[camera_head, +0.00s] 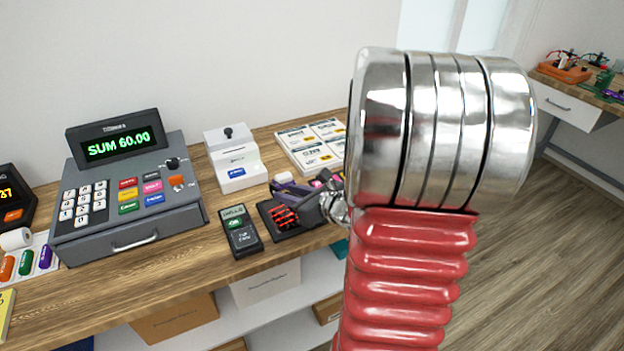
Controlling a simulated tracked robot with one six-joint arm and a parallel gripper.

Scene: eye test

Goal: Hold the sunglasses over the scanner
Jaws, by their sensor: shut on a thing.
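The scanner (268,211), a flat black plate with bright red lines, lies on the counter just below and left of the gripper. The gripper overlaps the scanner's right part in the picture. I cannot tell the exact height between them.
A grey cash register (125,205) reads SUM 60.00. A dark handheld terminal (240,232) lies left of the scanner. A white printer-like box (235,160) and a label sheet (312,146) stand behind. Small coloured things lie behind the gripper. The counter's front edge (190,300) is close.

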